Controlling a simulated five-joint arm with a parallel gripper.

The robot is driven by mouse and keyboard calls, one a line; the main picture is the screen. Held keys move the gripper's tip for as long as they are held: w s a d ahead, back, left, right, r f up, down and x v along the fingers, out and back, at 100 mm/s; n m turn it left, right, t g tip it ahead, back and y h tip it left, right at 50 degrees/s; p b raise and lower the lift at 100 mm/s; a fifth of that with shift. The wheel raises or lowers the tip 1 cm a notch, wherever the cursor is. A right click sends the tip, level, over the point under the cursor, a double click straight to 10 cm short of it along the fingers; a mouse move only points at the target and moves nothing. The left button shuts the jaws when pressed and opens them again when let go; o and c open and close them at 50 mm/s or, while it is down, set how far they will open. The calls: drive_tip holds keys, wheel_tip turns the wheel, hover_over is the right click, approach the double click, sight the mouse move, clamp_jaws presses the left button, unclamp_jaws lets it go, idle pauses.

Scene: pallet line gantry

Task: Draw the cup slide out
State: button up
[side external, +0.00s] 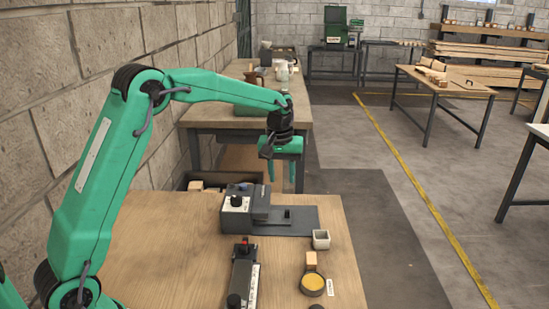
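My gripper (285,182) hangs pointing down above the far part of the wooden table, with its two green fingers apart and nothing between them. Below it stands a grey box-like unit (238,207) with a black knob. A flat dark plate (300,226) with a small raised dark piece (288,213) extends from its right side. I cannot tell for sure which part is the cup slide. A gap separates my fingertips from the unit and plate.
A long dark device (243,275) with a red knob lies nearer on the table. The wooden table (170,250) is clear to the left. A stone wall bounds the left.

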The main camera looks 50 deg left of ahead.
drive_tip(key=n, duration=0.1)
hover_over(287, 210)
drive_tip(key=shift+g, duration=0.4)
wheel_tip(287, 210, down, 7)
drive_tip(key=shift+d, duration=0.1)
drive_tip(key=shift+f, duration=0.1)
drive_tip(key=shift+f, duration=3.8)
drive_tip(key=shift+c, duration=0.2)
clamp_jaws()
